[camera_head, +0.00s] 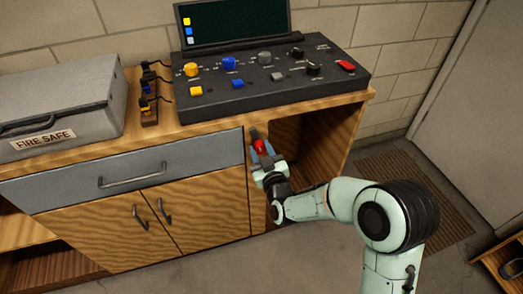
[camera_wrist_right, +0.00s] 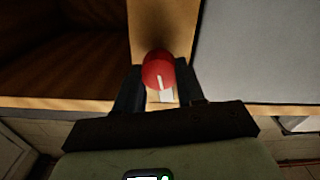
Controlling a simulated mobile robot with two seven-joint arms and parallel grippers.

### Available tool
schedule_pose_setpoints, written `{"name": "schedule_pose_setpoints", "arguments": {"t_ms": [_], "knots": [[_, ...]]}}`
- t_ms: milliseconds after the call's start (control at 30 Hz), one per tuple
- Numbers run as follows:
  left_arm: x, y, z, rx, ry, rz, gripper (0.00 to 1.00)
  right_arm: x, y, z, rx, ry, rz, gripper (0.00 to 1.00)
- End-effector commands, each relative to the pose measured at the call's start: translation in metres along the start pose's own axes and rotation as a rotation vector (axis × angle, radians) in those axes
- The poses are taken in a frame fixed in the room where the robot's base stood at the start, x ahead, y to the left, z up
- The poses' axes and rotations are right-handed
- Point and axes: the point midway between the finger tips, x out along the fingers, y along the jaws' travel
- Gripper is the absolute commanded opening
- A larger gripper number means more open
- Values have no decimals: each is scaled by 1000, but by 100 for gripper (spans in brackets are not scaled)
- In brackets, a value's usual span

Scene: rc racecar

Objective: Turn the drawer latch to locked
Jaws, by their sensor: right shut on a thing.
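The drawer latch is a round red knob (camera_head: 260,146) on the narrow wooden post to the right of the grey drawer (camera_head: 195,160). In the right wrist view the knob (camera_wrist_right: 158,70) has a white pointer line on its face, running close to vertical in that picture. My right gripper (camera_head: 261,150) is at the knob, with a dark finger on each side, shut on it. In the right wrist view the fingers (camera_wrist_right: 158,84) flank the knob. The drawer looks closed. A small pale label shows beside the knob, partly hidden. My left gripper is not in view.
A control console (camera_head: 270,85) with coloured knobs and a screen stands on the bench above. A grey fire safe (camera_head: 60,95) sits at the left. Cabinet doors (camera_head: 185,215) are below the drawer. An open cubby (camera_head: 315,140) lies right of the post.

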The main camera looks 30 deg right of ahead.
Motion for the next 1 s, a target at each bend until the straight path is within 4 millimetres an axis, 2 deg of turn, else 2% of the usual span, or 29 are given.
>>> {"name": "schedule_pose_setpoints", "arguments": {"t_ms": [467, 900, 1000], "knots": [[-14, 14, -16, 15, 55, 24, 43, 0, -2, -1, -451, 2, 0, 8], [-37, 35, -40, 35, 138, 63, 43, 0, -3, -1, -869, 3, 1, 8], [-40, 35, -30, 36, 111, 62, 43, 0, -3, -1, -962, 4, 2, 8]]}}
